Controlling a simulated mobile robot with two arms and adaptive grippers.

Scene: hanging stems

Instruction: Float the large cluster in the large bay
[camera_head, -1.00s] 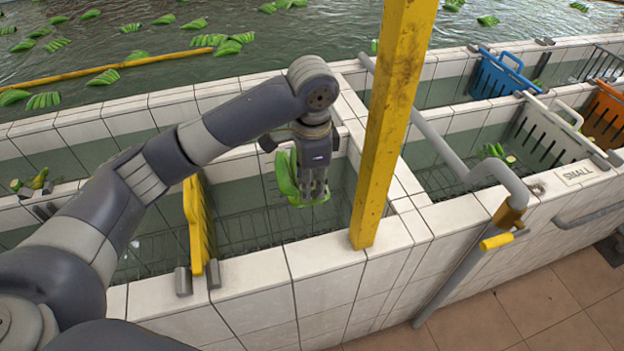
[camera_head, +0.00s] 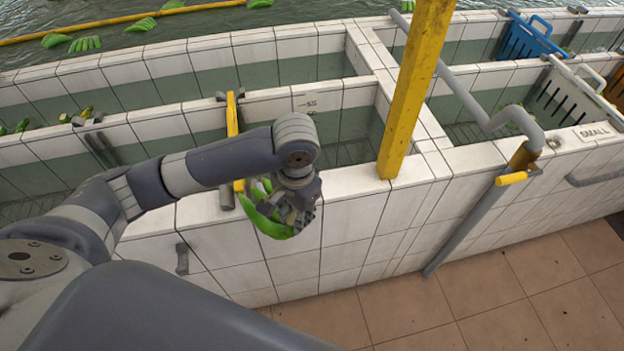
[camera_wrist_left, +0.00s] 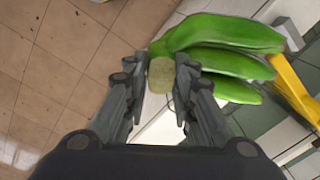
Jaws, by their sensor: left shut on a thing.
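My left gripper (camera_head: 290,205) is shut on a green banana cluster (camera_head: 272,222). In the head view the cluster hangs in front of the near tiled wall, by the yellow divider (camera_head: 232,118). In the left wrist view the cluster (camera_wrist_left: 225,50) has its pale cut crown (camera_wrist_left: 160,75) between the fingers (camera_wrist_left: 160,85), with several bananas pointing right. A water bay (camera_head: 348,152) lies behind it, between the divider and the yellow post. I see no sign naming that bay large. My right gripper is not in view.
The yellow post (camera_head: 413,90) and a grey pipe (camera_head: 465,95) stand to the right. A bay marked by a SMALL sign (camera_head: 594,132) is further right, with white (camera_head: 565,95) and blue (camera_head: 528,42) slotted panels. The tiled floor (camera_head: 480,310) is clear.

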